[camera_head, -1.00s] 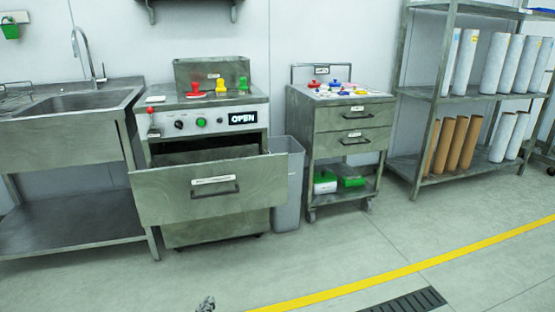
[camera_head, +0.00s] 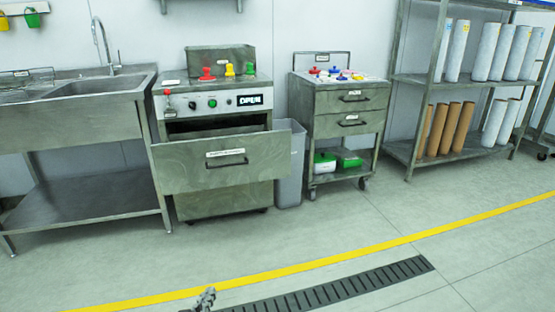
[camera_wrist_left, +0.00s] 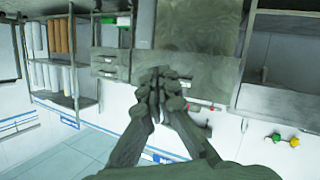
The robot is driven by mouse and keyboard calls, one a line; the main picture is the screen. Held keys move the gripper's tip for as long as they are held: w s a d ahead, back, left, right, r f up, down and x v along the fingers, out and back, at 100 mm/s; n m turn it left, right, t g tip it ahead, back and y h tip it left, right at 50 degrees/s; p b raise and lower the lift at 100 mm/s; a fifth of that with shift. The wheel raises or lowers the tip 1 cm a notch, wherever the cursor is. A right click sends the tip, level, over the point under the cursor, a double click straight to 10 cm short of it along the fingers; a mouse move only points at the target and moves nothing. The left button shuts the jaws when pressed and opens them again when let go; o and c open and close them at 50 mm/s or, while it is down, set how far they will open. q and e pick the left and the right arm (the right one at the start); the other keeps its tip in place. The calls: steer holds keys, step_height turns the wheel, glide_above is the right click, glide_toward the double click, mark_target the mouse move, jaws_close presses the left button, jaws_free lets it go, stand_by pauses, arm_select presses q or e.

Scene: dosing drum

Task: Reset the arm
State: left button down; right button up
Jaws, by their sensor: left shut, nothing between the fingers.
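My left gripper (camera_head: 207,297) shows only as a small dark tip at the bottom edge of the head view, low in front of the cabinet and apart from everything. In the left wrist view my left gripper (camera_wrist_left: 157,82) has its fingers together, with nothing between them. That view is turned upside down, with the steel cabinet behind the fingers. My right gripper is in neither view.
A steel cabinet with an open drawer (camera_head: 220,162) stands beside the sink bench (camera_head: 85,95). A grey bin (camera_head: 290,165), a drawer trolley (camera_head: 340,115) and a shelf of tubes (camera_head: 465,85) stand to its right. The floor in front, with a yellow line (camera_head: 330,260) and drain grate (camera_head: 350,285), is clear.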

arm_select(q)
steer(key=a+r+m+y, duration=0.1)
steer(key=a+r+m, duration=0.15)
steer(key=a, duration=0.95)
steer(key=a+r+m+y, duration=0.1)
steer(key=a+r+m, duration=0.15)
steer(key=a, duration=0.85)
steer(key=s+a+f+m+g+y, duration=0.15)
steer(key=s+f+g, duration=0.35)
steer(key=s+f, duration=0.6)
steer(key=s+a+f+g+y, duration=0.2)
steer(key=s+a+f+g, duration=0.15)
steer(key=s, duration=0.45)
steer(key=s+a+f+g+y, duration=0.1)
steer(key=s+a+f+g, duration=0.2)
steer(key=s, duration=0.5)
steer(key=s+d+f+n+h, duration=0.1)
steer(key=d+f, duration=0.2)
steer(key=d, duration=0.8)
steer(key=s+d+f+n+h, duration=0.1)
steer(key=s+d+f+h, duration=0.1)
steer(key=d, duration=0.9)
steer(key=shift+f, duration=0.9)
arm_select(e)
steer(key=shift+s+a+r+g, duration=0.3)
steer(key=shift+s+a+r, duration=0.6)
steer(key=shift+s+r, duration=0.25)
